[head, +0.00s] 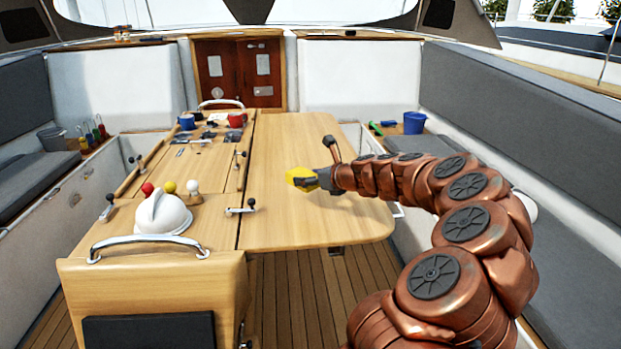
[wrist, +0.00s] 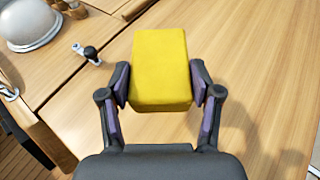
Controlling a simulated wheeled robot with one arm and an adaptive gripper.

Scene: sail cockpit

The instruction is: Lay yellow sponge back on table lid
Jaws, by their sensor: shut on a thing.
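The yellow sponge (head: 301,177) is between the fingers of my gripper (head: 318,180) above the right leaf of the wooden table lid (head: 290,218). In the wrist view the sponge (wrist: 160,70) is a plain yellow block, with both fingers of my gripper (wrist: 161,92) pressed against its sides. The table lid (wrist: 250,60) shows bare around it. I cannot tell whether the sponge's underside touches the wood.
A white dome (head: 162,214) and red, yellow and white knobs stand on the left part of the table. A blue bucket (head: 414,122) stands on the right side. The right leaf is clear.

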